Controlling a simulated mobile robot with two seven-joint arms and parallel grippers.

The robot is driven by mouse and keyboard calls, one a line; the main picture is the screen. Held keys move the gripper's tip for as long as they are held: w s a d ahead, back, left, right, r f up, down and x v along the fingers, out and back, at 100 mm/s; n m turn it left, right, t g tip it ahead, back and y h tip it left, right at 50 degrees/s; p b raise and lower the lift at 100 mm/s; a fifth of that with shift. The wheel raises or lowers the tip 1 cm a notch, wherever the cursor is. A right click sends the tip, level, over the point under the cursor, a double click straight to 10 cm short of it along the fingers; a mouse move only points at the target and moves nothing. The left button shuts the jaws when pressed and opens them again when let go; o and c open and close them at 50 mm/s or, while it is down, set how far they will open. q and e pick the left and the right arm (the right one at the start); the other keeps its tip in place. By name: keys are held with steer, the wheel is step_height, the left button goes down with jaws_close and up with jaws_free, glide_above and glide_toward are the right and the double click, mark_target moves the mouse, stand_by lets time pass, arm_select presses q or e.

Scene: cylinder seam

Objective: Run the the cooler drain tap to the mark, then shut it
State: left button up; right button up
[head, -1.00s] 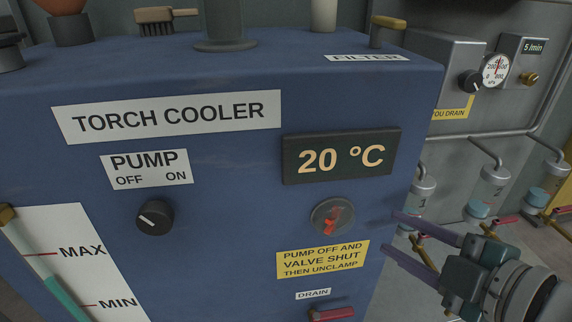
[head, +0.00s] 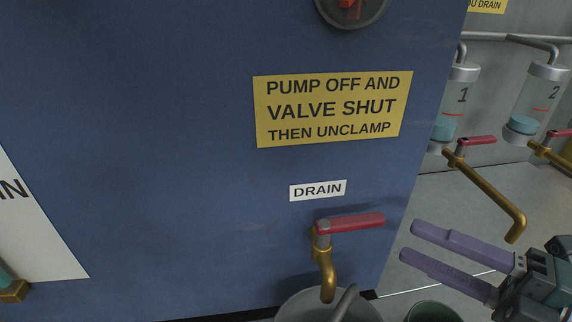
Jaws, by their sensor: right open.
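The cooler's drain tap is a brass spout (head: 325,268) with a red lever (head: 350,223), low on the front of the blue cooler (head: 180,150) under the DRAIN label (head: 318,190). The lever points right, across the downward spout. I see no water at the spout. A grey bucket (head: 300,306) stands below it, its inside and any mark not readable. The level gauge shows only in part at the left edge (head: 35,225). My right gripper (head: 408,240) is open and empty, to the right of the lever and apart from it. My left gripper is out of view.
Glass bowls labelled 1 (head: 456,105) and 2 (head: 535,105), with red-levered brass drain taps (head: 490,195), hang at the right. A green container (head: 432,311) stands on the floor near my right gripper. A yellow sign (head: 332,108) sits above the tap.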

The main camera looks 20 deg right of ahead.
mark_target(375, 225)
steer(key=b+x, duration=0.2)
steer(key=x, duration=0.6)
jaws_close()
stand_by(1.2)
